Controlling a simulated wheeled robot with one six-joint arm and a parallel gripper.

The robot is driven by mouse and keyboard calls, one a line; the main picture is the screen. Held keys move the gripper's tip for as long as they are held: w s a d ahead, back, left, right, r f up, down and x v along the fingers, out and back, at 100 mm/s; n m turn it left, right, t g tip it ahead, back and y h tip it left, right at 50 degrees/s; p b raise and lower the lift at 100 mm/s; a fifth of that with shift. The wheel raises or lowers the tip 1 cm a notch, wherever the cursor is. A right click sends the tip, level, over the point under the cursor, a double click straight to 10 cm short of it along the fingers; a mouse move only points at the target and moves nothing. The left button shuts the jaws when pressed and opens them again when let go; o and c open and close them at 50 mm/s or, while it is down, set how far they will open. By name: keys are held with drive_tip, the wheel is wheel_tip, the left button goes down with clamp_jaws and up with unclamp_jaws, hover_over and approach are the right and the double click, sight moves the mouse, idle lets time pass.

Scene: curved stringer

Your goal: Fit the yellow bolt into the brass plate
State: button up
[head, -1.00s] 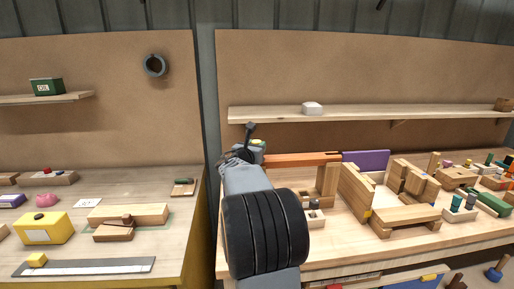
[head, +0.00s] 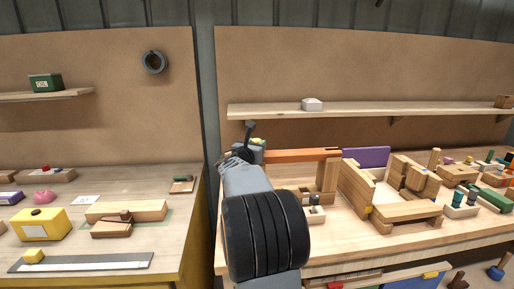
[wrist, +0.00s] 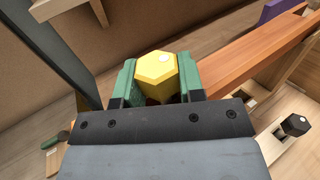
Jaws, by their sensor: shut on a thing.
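In the wrist view, the yellow bolt (wrist: 157,72) shows its hexagonal head with a pale round spot on top. My gripper (wrist: 157,82) is shut on it, one green finger on each side. The bolt's lower part is hidden by the fingers and head. I cannot make out a brass plate in either view.
The orange-brown bar (head: 300,155) runs right from near my gripper, and passes close to it in the wrist view (wrist: 250,70). Wooden blocks (head: 405,212) and a purple board (head: 367,156) stand to the right. A shelf (head: 400,110) is behind. The left bench holds a yellow box (head: 40,226).

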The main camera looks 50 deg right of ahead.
drive_tip(key=shift+f, duration=1)
drive_tip(key=o, duration=1.1)
drive_tip(key=r+v, duration=0.2)
drive_tip(key=v, duration=0.6)
drive_tip(key=shift+b, duration=0.4)
drive_tip(key=shift+s, duration=0.15)
